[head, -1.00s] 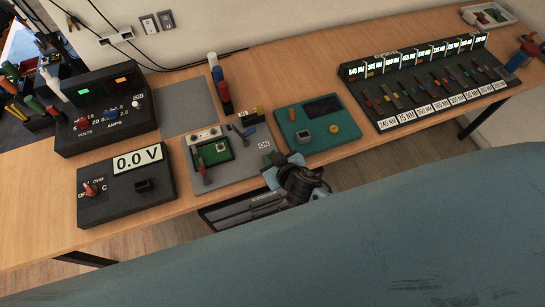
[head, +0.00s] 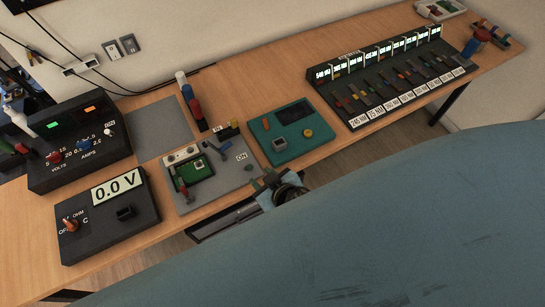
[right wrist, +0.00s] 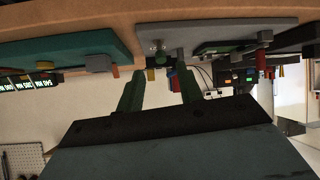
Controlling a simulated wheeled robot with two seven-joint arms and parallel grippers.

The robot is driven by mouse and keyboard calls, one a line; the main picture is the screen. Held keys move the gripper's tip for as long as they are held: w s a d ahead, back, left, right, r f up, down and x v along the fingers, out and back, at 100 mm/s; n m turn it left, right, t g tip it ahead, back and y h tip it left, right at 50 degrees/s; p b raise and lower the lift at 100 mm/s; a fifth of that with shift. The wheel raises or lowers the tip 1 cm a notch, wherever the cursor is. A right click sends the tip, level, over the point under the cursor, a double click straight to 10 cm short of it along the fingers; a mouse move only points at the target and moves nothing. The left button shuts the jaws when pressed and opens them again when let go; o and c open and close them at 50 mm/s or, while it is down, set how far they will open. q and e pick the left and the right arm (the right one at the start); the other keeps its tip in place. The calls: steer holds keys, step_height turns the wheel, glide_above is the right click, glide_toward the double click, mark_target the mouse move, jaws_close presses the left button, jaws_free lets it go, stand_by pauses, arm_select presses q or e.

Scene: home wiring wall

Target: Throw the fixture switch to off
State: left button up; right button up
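My right gripper (head: 265,180) is at the board's front right corner. In its wrist view the right gripper (right wrist: 157,82) is open and empty, with the toggle just beyond and between its fingertips. Contact cannot be told. My left gripper is not in view.
A teal box (head: 268,150) sits right of the fixture. A black meter (head: 145,215) reading 0.0 V and a power supply (head: 110,165) stand left. Red and blue upright posts (head: 196,110) rise behind it. A long labelled rack (head: 395,80) is at the back right.

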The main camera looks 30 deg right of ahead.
steer(key=v, duration=0.5)
steer(key=shift+s+r, duration=0.15)
steer(key=shift+s, duration=0.1)
stand_by(0.5)
steer(key=s+d+f+g+b, duration=0.1)
steer(key=s+d+f, duration=0.1)
steer(key=f, duration=0.6)
steer(key=s+d+f+g+b, duration=0.1)
steer(key=s+d+f+g, duration=0.1)
steer(key=f, duration=0.5)
steer(key=s+d+f+g+b, duration=0.2)
steer(key=s+d+f+g, duration=0.1)
steer(key=s+f, duration=0.8)
steer(key=s+d+f+g+h+b, duration=0.1)
steer(key=s+d+f+g, duration=0.2)
steer(key=s+f, duration=0.8)
steer(key=shift+s+f+m+g+h+b, duration=0.3)
steer(key=shift+s+g+b, duration=0.1)
steer(key=shift+s, duration=0.45)
steer(key=shift+w, duration=0.15)
